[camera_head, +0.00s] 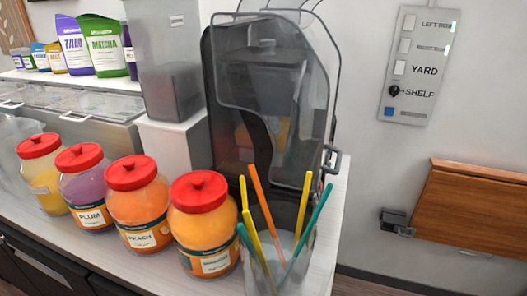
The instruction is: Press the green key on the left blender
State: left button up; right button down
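A dark machine under a clear, smoky hood (270,75) stands at the end of the counter; it looks like a blender in its cover, but I cannot tell whether it is the left one. A grey translucent container (170,75) stands left of it above a white block (178,148); I cannot tell if this is another blender. No green key can be made out on either. Neither of my grippers is in view.
Red-lidded jars, including plum (85,190) and peach (138,205), line the counter (120,270). A clear holder with coloured straws (275,262) stands before the hood. A switch panel (415,65) and folded wooden flap (475,215) are on the right wall.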

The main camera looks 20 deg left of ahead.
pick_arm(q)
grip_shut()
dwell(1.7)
